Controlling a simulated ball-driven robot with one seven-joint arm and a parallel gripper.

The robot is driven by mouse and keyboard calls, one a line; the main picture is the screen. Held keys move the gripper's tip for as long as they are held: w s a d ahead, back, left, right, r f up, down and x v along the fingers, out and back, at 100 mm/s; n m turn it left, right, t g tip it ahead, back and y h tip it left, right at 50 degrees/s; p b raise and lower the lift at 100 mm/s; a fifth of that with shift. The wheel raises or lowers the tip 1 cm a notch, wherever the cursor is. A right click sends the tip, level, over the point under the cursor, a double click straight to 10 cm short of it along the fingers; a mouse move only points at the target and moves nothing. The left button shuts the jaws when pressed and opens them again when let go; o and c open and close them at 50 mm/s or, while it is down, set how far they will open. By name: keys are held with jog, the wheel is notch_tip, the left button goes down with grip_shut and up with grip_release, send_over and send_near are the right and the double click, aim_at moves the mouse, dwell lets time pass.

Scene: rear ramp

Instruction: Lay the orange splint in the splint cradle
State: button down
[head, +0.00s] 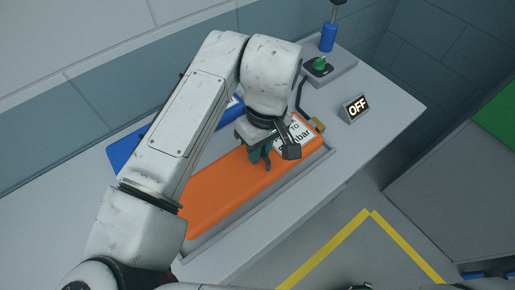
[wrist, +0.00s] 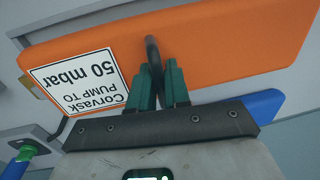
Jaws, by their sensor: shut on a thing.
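The orange splint (head: 225,190) is a long, flat orange piece with a white printed label at its far end. It lies lengthwise within or just over a grey, rimmed cradle (head: 257,222) on the bench; I cannot tell whether it rests on the bottom. The splint also fills the upper wrist view (wrist: 215,50), with a dark loop handle on its face. My gripper (head: 260,155) is over the splint, its green fingers (wrist: 161,85) shut on the handle. My arm hides part of the splint's left side.
A blue splint-like piece (head: 125,148) lies behind, partly hidden by my arm. At the bench's far end are a green knob (head: 319,64), a blue cylinder (head: 328,37) and an OFF sign (head: 356,106). Yellow lines (head: 330,245) mark the floor at right.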

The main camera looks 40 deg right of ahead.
jog(key=shift+f+b, duration=0.65)
jog(key=shift+f, duration=0.7)
dwell(0.3)
jog(key=c, duration=1)
grip_release()
jog(key=shift+r, duration=0.1)
notch_tip(320, 180, up, 11)
jog(key=d, duration=0.1)
jog(key=shift+d+f, duration=0.2)
jog(key=shift+s, duration=0.1)
